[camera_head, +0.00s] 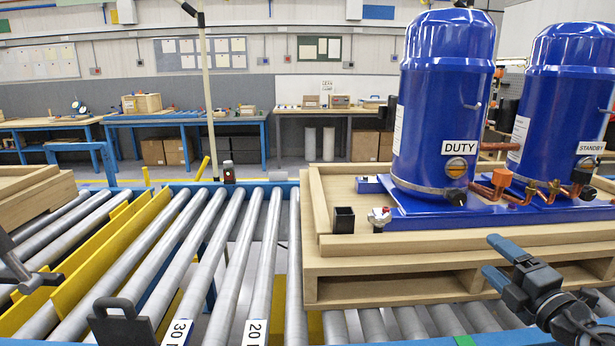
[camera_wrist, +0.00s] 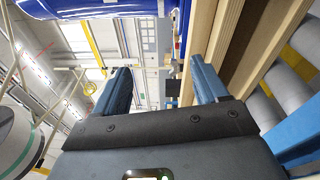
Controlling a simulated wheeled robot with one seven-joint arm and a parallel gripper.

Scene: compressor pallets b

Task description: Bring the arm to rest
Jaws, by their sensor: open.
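My gripper (camera_head: 491,258) shows at the lower right of the head view, in front of the wooden pallet (camera_head: 390,288). Its two blue fingers are spread apart and point left. The wrist view also shows my gripper (camera_wrist: 160,70) open, with nothing between the fingers. The pallet's edge boards (camera_wrist: 228,45) run close beside one finger in that view; I cannot tell the exact gap. Part of the pallet's front is hidden behind my gripper.
The pallet bears two blue compressors, labelled DUTY (camera_head: 440,100) and STANDBY (camera_head: 562,90), with copper pipes. It sits on a roller conveyor (camera_head: 262,260). Another wooden pallet (camera_head: 35,198) is at the left. A black plate (camera_head: 122,325) stands at the lower left. Workbenches line the back wall.

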